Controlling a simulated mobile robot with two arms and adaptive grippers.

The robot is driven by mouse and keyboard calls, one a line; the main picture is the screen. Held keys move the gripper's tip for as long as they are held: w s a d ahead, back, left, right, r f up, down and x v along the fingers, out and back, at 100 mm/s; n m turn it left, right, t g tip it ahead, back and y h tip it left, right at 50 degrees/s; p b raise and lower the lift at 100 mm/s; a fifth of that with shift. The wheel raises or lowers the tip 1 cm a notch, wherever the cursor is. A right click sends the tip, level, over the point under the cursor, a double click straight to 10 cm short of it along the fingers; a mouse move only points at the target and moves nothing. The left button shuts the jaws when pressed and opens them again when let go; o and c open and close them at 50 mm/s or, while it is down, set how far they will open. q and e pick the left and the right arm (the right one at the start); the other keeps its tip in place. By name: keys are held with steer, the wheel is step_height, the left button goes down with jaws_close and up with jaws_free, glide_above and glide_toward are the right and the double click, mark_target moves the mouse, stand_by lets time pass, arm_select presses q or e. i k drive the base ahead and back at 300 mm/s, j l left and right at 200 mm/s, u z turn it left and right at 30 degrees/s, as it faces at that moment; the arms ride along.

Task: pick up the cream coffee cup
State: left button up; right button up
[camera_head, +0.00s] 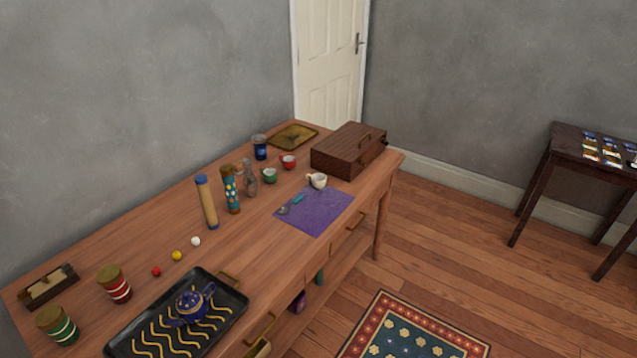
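The cream coffee cup (319,181) stands upright on the wooden table (262,239), at the back edge of a purple mat (322,210), with its handle toward the left. It is close to the front left of a brown wooden case. Neither of my grippers shows in the head view.
A red cup (288,162) and a green cup (269,175) stand left of the cream cup. A teaspoon (285,210) lies on the mat. The wooden case (349,150) stands behind. A black tray (232,312) holds a blue teapot (192,304). Floor right of the table is open.

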mark_target(318, 180)
steer(key=z, duration=0.3)
steer(key=i+l+z, duration=0.15)
steer(key=z, duration=0.25)
steer(key=i+l+z, duration=0.15)
steer(key=z, duration=0.25)
steer(key=i+z, duration=0.25)
steer(key=z, duration=0.15)
steer(key=i, duration=2.65)
steer(key=i+l+u, duration=0.1)
steer(key=i+u, duration=0.3)
steer(key=i+l+u, duration=0.2)
steer(key=i+u, duration=0.15)
steer(key=i+l+u, duration=0.4)
steer(key=i+j, duration=0.05)
